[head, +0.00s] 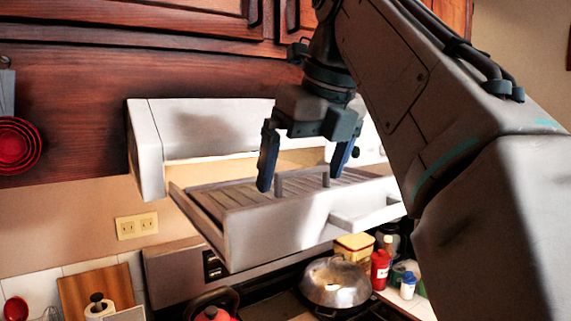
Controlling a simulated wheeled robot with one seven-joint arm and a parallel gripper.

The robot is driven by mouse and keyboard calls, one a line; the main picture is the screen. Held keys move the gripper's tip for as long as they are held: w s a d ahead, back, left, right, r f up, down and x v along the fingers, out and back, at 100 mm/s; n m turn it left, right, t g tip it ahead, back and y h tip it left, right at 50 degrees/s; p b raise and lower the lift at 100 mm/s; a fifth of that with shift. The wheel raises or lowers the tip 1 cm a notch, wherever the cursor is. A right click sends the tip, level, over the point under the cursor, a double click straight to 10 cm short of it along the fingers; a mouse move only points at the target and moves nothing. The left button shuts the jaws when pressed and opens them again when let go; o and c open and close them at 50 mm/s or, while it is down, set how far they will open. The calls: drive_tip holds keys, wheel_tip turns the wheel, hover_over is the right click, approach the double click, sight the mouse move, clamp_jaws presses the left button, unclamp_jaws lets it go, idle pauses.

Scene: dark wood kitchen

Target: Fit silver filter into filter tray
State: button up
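The filter tray (275,236) is a pale, open drawer pulled out from under the white range hood, with a bar handle at its front right. The silver filter (231,197) is a slatted panel lying within the tray's walls; its slats look brownish in this light. Two short grey posts stand up at the panel's front. I cannot tell whether the filter lies fully flat, as the front wall hides its near edge. My gripper (300,176) points down over the tray. Its two dark fingers are wide apart, one on each side of the posts, with a gap showing.
The white range hood (205,131) is behind the tray, under dark wood cabinets (140,25). Below are the stove with a lidded pan (335,283) and a red bottle (380,269). My arm fills the right side and hides part of the hood.

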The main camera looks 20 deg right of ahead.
drive_tip(key=shift+p+v, duration=1.45)
drive_tip(key=shift+v, duration=1.65)
drive_tip(key=shift+s+d+r+p, duration=0.1)
drive_tip(key=shift+s+r+p, duration=0.15)
drive_tip(key=shift+r+p, duration=0.35)
